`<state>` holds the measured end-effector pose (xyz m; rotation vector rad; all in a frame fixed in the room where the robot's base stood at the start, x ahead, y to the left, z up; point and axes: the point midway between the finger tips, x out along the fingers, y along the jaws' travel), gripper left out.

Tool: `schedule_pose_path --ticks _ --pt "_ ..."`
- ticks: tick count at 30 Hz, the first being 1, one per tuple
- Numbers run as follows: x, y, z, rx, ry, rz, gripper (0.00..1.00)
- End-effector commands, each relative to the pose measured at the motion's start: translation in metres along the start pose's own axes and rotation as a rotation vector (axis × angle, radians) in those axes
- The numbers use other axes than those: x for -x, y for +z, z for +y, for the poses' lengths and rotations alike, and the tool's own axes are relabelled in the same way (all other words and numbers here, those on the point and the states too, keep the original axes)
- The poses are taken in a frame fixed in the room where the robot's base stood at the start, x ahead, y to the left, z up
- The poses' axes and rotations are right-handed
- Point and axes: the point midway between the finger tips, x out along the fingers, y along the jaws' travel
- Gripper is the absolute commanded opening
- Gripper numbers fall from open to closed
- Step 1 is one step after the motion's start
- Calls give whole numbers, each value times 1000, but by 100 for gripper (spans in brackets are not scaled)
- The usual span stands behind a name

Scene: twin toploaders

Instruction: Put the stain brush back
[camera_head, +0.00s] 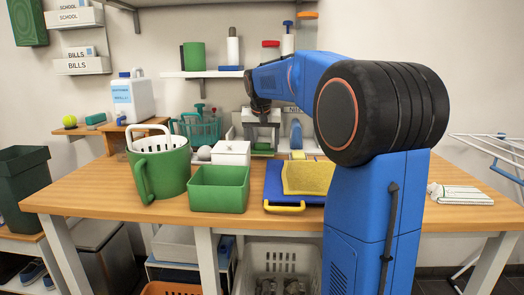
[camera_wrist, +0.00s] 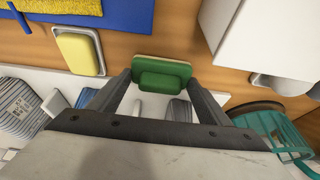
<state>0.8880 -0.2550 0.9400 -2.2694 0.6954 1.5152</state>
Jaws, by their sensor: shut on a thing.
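The stain brush appears to be the green block with a raised green grip and a pale edge (camera_wrist: 163,72) in the wrist view. My gripper (camera_wrist: 160,82) is shut on it, with one dark finger at each side of the grip. In the head view my gripper (camera_head: 262,138) points down over the back of the wooden table, and a small green part of the brush (camera_head: 263,147) shows beneath it. The brush is close to the tabletop; I cannot tell whether it touches. Its underside is hidden.
A white box (camera_head: 232,152) and a teal basket (camera_head: 198,128) stand left of my gripper. A yellow block in a white dish (camera_wrist: 80,52) and a blue board (camera_head: 277,184) with a yellow cloth (camera_head: 307,177) lie nearby. A green tub (camera_head: 219,188) stands in front.

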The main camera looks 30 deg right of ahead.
Motion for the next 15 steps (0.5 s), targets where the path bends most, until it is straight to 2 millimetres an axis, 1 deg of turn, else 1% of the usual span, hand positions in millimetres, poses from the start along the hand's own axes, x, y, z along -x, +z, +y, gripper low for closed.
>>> schedule_pose_path --ticks 1,4,15 --pt "-7 4 0 0 1 -3 53" --pt "-16 7 0 0 1 -1 53" --pt "-19 8 0 0 0 0 53"
